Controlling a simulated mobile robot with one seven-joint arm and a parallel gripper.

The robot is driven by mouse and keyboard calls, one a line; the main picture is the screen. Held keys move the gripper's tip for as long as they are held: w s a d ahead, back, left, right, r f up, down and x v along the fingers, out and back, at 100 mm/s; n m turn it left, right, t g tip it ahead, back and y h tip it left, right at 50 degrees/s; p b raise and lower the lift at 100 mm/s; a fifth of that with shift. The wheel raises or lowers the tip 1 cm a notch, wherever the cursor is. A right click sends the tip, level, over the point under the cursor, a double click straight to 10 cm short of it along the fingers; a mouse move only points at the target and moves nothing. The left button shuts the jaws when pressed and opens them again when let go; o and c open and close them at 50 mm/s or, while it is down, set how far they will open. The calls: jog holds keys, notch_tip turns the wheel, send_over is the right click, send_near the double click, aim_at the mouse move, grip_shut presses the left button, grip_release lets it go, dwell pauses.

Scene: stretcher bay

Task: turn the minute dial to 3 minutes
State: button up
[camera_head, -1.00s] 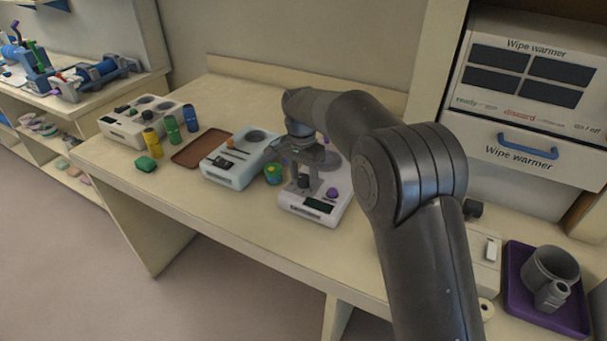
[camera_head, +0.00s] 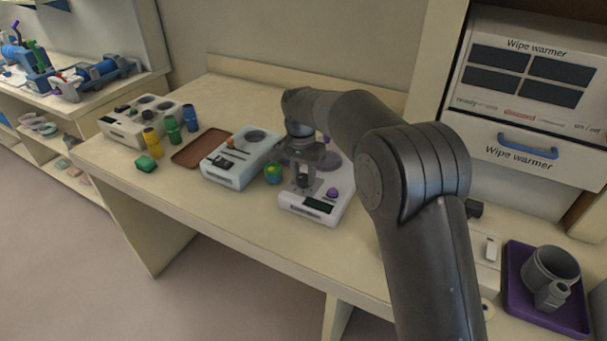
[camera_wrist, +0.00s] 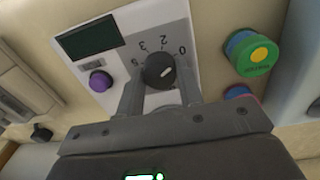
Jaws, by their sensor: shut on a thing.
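The minute dial (camera_wrist: 159,71) is a dark round knob with a white mark, on a white device (camera_head: 296,203) that has a dark display (camera_wrist: 90,38) and a purple knob (camera_wrist: 100,81). Printed numbers, among them 0, 2, 3 and 5, curve around one side of the dial. The white mark sits on the dial's right part in the wrist view; I cannot tell which number it stands for. My gripper (camera_wrist: 160,88) is shut on the dial, one finger on each side. In the head view my gripper (camera_head: 305,184) reaches down over the device and partly hides it.
A green-and-yellow-topped container (camera_head: 272,174) stands close left of the device, beside a pale blue unit (camera_head: 222,178). A purple tray (camera_head: 515,290) is at right. The table front is clear.

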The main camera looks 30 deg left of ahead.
jog(key=n, duration=0.4)
jog(key=shift+n, duration=0.3)
jog(key=n, duration=0.3)
jog(key=shift+n, duration=0.3)
jog(key=n, duration=0.3)
jog(key=shift+n+t, duration=0.3)
jog(key=shift+n, duration=2)
jog(key=shift+y, duration=0.3)
jog(key=o, duration=1)
jog(key=shift+c, duration=0.2)
